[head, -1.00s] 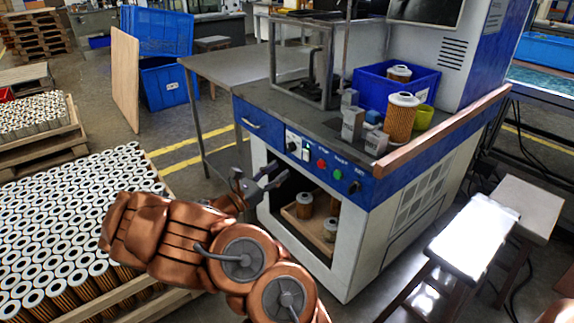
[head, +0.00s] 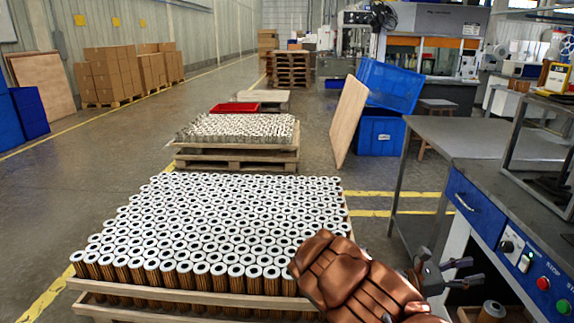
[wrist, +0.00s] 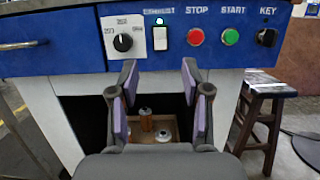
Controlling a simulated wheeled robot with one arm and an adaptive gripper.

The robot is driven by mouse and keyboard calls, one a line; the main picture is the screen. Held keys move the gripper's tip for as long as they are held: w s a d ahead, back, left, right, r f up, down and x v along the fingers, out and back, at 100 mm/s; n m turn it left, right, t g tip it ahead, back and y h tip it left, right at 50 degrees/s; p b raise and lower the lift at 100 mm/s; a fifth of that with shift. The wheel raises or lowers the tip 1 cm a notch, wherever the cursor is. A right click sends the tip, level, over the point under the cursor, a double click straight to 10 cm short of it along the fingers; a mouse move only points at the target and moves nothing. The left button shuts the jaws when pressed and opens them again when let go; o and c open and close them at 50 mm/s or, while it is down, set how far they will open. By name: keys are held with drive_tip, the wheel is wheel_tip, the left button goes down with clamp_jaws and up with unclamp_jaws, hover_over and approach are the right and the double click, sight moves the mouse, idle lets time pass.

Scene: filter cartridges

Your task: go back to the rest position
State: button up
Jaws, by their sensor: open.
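My gripper (head: 462,274) shows at the lower right of the head view, in front of the blue-fronted workbench. In the wrist view my gripper (wrist: 158,100) is open and empty, its two purple-padded fingers apart. Between and beyond the fingers is the bench's open lower compartment. In it a wooden tray (wrist: 178,122) holds filter cartridges; one cartridge (wrist: 145,116) stands upright between the fingers in the picture, apart from them. Another white cartridge end (wrist: 163,135) shows lower down. In the head view one cartridge (head: 491,311) shows at the compartment's bottom edge.
The bench's control panel (wrist: 180,38) is just above the fingers. A pallet of many cartridges (head: 210,235) stands left of my arm. A wooden stool (wrist: 262,110) is right of the bench. A blue crate (head: 381,137) and leaning board (head: 349,120) stand behind. Open floor lies at left.

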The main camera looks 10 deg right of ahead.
drive_tip(key=s+a+r+m+g+y, duration=0.2)
drive_tip(key=s+a+m+y, duration=0.2)
drive_tip(key=s+m, duration=0.25)
drive_tip(key=s+a+r+m+g+y, duration=0.25)
drive_tip(key=s+a+m+y, duration=0.2)
drive_tip(key=s, duration=0.35)
drive_tip(key=s+a+f+m+t+y, duration=0.1)
drive_tip(key=s+a+t+y, duration=0.2)
drive_tip(key=a, duration=0.6)
drive_tip(key=s+a+f+m+t+y, duration=0.2)
drive_tip(key=a+y, duration=0.3)
drive_tip(key=a, duration=0.5)
drive_tip(key=s+a+f+m+t+y, duration=0.1)
drive_tip(key=s+a+t+y, duration=0.2)
drive_tip(key=a, duration=0.6)
drive_tip(key=s+p+v, duration=0.2)
drive_tip(key=p+v, duration=1)
drive_tip(key=v, duration=0.1)
drive_tip(key=s+d+r+p+v, duration=0.1)
drive_tip(key=s+p+v, duration=0.2)
drive_tip(key=p+v, duration=1)
drive_tip(key=shift+r+y, duration=0.2)
drive_tip(key=shift+y, duration=0.15)
drive_tip(key=shift+s+t, duration=0.15)
drive_tip(key=shift+t, duration=0.1)
